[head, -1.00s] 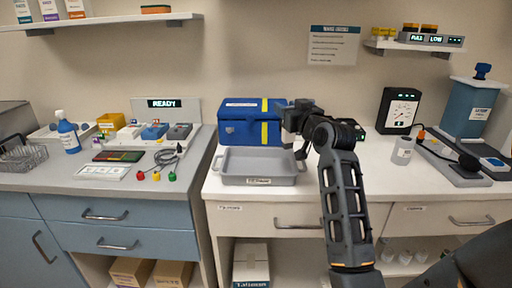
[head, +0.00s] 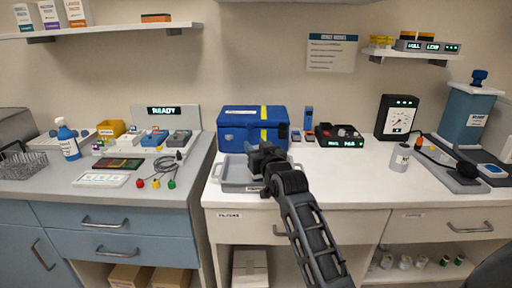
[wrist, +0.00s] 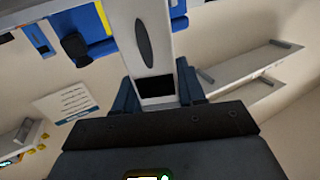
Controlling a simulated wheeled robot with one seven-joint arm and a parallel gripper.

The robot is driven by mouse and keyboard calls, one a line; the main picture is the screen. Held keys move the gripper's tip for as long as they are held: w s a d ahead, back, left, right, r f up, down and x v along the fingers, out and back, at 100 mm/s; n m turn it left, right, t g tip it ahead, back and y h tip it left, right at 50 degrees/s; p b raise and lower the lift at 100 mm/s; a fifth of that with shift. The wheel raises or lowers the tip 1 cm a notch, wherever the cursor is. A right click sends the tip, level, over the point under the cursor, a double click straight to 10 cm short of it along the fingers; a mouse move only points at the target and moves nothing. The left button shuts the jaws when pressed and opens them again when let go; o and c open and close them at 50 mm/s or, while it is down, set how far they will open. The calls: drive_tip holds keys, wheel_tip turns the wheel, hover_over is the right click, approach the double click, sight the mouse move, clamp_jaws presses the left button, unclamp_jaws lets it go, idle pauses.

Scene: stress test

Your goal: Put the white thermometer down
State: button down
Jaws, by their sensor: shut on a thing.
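My gripper (head: 262,163) is over the grey tray (head: 232,186), in front of the blue box. In the wrist view my gripper (wrist: 158,88) is shut on the white thermometer (wrist: 143,22), a pale body with a dark oval and a dark rectangle on its face. The thermometer cannot be made out in the head view, where the gripper and arm hide that spot. I cannot tell how high it is above the tray.
The blue box (head: 240,130) with a yellow stripe stands behind the tray. A dark box with a green display (head: 340,137) stands right of it. The white counter (head: 345,178) between is clear.

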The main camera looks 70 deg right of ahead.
drive_tip(key=shift+f, duration=0.1)
drive_tip(key=c, duration=0.7)
unclamp_jaws()
drive_tip(key=shift+o, duration=0.2)
drive_tip(key=b+v, duration=0.1)
drive_tip(key=v, duration=1.1)
drive_tip(key=shift+r, duration=0.2)
